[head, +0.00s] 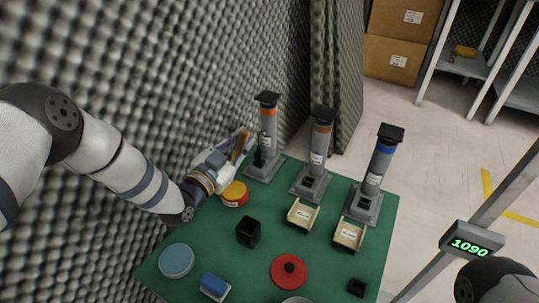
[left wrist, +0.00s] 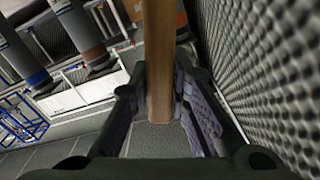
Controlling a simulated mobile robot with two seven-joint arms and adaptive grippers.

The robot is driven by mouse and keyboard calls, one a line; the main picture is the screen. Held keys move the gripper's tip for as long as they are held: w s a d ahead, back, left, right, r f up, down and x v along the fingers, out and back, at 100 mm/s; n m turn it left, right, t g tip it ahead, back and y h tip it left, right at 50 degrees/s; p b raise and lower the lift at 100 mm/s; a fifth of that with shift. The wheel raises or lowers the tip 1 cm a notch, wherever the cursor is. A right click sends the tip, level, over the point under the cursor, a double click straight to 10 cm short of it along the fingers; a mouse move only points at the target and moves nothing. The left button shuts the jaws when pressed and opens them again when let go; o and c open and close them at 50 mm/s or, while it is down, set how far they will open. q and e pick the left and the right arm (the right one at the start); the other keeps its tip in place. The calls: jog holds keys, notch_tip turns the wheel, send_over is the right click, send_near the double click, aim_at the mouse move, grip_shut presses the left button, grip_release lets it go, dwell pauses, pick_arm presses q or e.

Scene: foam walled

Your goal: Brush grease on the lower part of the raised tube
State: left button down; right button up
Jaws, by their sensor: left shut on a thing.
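Three upright grey tubes with black caps stand on square bases at the table's back: one with an orange band (head: 268,125), one with a brown band (head: 319,145) and one with a blue band (head: 379,165). I cannot tell which one is raised. My left gripper (head: 240,147) is just left of the orange-banded tube. It is shut on a brush by its wooden handle (head: 237,150); the handle stands between the fingers in the left wrist view (left wrist: 158,60). A dark piece beside the tube's lower part may be the bristles; contact is unclear. My right gripper is out of view.
The green table (head: 205,250) holds a red-yellow tin (head: 235,194), a black box (head: 248,232), two cream trays (head: 302,214) (head: 348,235), a red disc (head: 289,271), a blue-topped round tin (head: 176,261) and a blue block (head: 214,286). A foam wall (head: 130,60) rises close on the left.

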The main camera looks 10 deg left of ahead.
pick_arm(q)
jog(key=shift+a+f+b, duration=0.1)
jog(key=shift+f+b, duration=0.3)
jog(key=shift+f, duration=0.2)
notch_tip(320, 180, down, 5)
jog(key=b, duration=0.3)
jog(key=shift+b, duration=0.4)
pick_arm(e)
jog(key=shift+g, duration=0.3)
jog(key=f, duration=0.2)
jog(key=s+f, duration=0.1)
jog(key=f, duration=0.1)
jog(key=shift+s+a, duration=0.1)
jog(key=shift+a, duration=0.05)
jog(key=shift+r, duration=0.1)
pick_arm(q)
jog(key=shift+f, duration=0.5)
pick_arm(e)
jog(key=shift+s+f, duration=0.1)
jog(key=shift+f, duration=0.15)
pick_arm(q)
jog(key=shift+f, duration=0.1)
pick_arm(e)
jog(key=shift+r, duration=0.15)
